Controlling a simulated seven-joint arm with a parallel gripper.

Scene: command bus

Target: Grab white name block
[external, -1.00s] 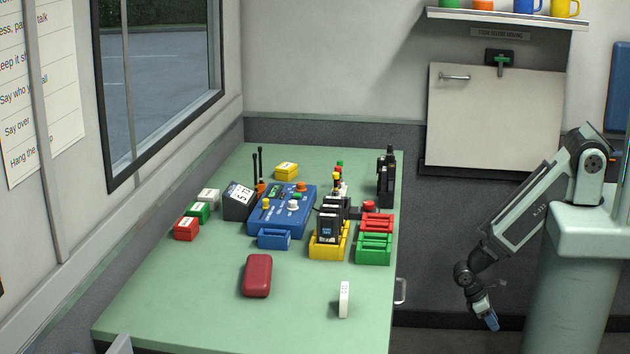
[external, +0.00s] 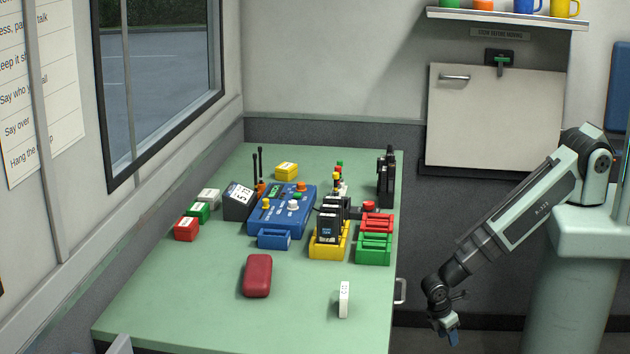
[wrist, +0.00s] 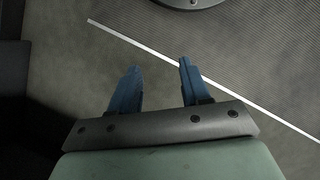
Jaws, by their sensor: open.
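A small white block (external: 208,196) sits at the left of the green table (external: 200,290), behind a green block (external: 197,211) and a red block (external: 186,229). A separate white upright piece (external: 344,299) with small dark marks stands near the table's front right. Any name on either is too small to read. My gripper (external: 453,338) hangs low right of the table, apart from both. In the wrist view my gripper (wrist: 160,66) has its blue fingers apart with only floor between them.
A dark red case (external: 257,275) lies on the table's front half. A blue console (external: 282,209), yellow holder (external: 329,240) with dark radios, and red and green trays (external: 374,249) crowd the middle and right. A handle (external: 400,291) sticks out at the table's right side. The front left is clear.

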